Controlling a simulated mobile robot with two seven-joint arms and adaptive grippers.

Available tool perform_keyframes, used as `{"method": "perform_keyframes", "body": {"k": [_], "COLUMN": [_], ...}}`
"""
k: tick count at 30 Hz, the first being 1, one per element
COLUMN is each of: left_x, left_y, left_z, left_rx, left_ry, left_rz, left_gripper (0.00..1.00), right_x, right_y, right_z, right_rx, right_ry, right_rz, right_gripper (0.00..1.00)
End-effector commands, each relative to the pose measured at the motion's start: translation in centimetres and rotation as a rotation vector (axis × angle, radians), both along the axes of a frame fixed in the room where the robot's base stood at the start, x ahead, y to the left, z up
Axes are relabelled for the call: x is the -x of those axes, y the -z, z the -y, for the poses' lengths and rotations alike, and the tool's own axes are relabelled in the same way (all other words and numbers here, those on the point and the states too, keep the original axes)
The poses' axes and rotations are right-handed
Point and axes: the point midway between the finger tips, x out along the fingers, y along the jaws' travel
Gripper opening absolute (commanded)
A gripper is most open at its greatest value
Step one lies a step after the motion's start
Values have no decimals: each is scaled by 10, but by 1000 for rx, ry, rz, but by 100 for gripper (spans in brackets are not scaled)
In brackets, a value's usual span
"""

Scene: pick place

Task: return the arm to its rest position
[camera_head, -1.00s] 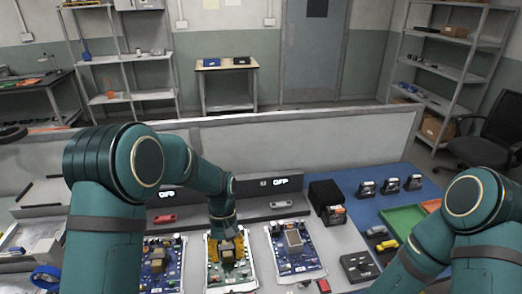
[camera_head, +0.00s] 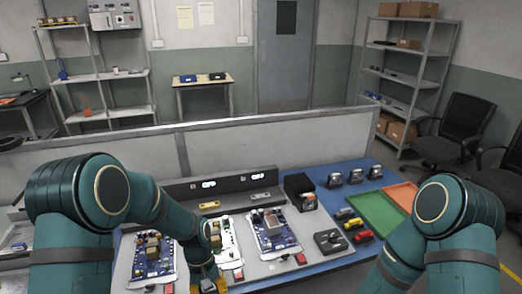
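My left arm comes in from the left and bends down to the table. My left gripper (camera_head: 207,279), with orange-yellow fingers, is low in the picture, at the near end of the middle circuit board (camera_head: 228,250). Its fingertips are small and partly cut by the frame's lower edge, so I cannot tell if they are open or shut. My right arm shows at the right, bent at the elbow. Its lower part runs out of the bottom edge, and the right gripper is not in view.
A left board (camera_head: 143,279) and a right board (camera_head: 268,241) flank the middle one. Behind them stands a grey fixture (camera_head: 233,186) with lit displays. To the right are a black box (camera_head: 299,186), small coloured cars (camera_head: 354,223), a green tray (camera_head: 374,213) and an orange tray (camera_head: 403,196).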

Motion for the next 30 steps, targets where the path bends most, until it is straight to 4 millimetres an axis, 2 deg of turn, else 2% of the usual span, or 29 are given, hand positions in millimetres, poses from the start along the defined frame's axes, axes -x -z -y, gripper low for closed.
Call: {"method": "perform_keyframes", "body": {"k": [1,6,12,19,30], "left_x": [9,40,84,116,121], "left_y": [15,57,90,97,96], "left_z": [1,11,24,32,33], "left_rx": [17,84,149,174,176], "left_ry": [1,12,13,8,5], "left_rz": [16,124,282,417,455], "left_gripper": [38,38,38,38,38], "right_x": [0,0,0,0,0], "right_y": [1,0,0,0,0], "right_z": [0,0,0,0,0], "right_rx": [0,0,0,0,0], "right_ry": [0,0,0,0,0], "right_rz": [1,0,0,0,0], "right_gripper": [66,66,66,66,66]}}
